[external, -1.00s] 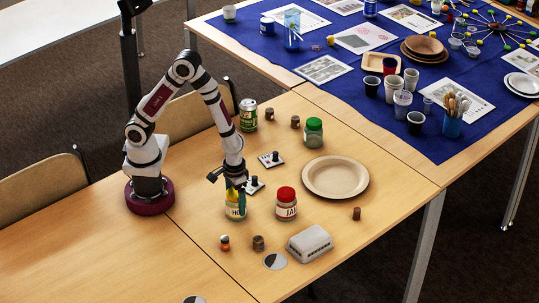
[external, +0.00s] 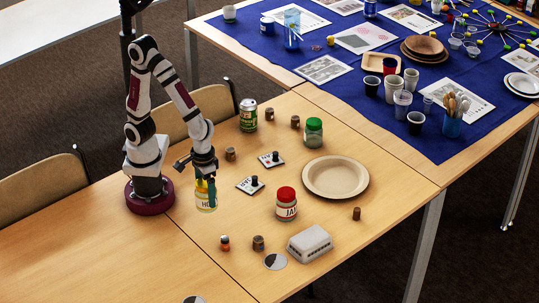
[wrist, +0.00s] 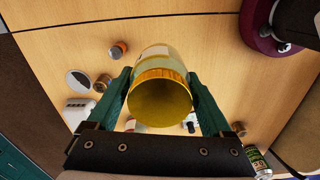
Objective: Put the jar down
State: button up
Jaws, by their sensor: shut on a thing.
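The yellow jar (external: 206,202), with a white label that reads "HO" in part, is between the green fingers of my gripper (external: 206,183). My gripper is shut on its upper part, and the jar looks upright. In the wrist view the jar (wrist: 160,100) fills the space between both fingers. I cannot tell for sure whether its base touches the wooden table (external: 110,250) or hangs just above it. A jar with a red lid (external: 286,205) stands to its right, apart from it. A jar with a green lid (external: 313,132) stands farther back.
Two small boards with black knobs (external: 250,185) (external: 271,159) lie right of my gripper. A beige plate (external: 336,178), a grey box (external: 310,243), a green can (external: 248,115) and several small cylinders stand around. The table left of the jar is clear.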

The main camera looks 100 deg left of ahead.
jog(key=shift+n, duration=0.8)
jog(key=w+a, duration=0.3)
jog(key=w, duration=0.5)
jog(key=w+a+r, duration=0.1)
jog(key=w+a, duration=0.2)
jog(key=w, duration=0.6)
jog(key=w+a+r, duration=0.1)
jog(key=w+a, duration=0.3)
jog(key=w, duration=0.4)
jog(key=shift+w+a, duration=0.1)
jog(key=shift+w, duration=0.1)
jog(key=w+a+f, duration=0.1)
jog(key=w+a, duration=0.4)
jog(key=a, duration=0.4)
send_over(319, 179)
notch_tip(319, 179, down, 10)
jog(key=shift+f, duration=0.15)
jog(key=shift+w+f, duration=0.1)
jog(key=shift+d+f, duration=0.1)
jog(key=shift+f, duration=0.15)
jog(key=o, duration=1.3)
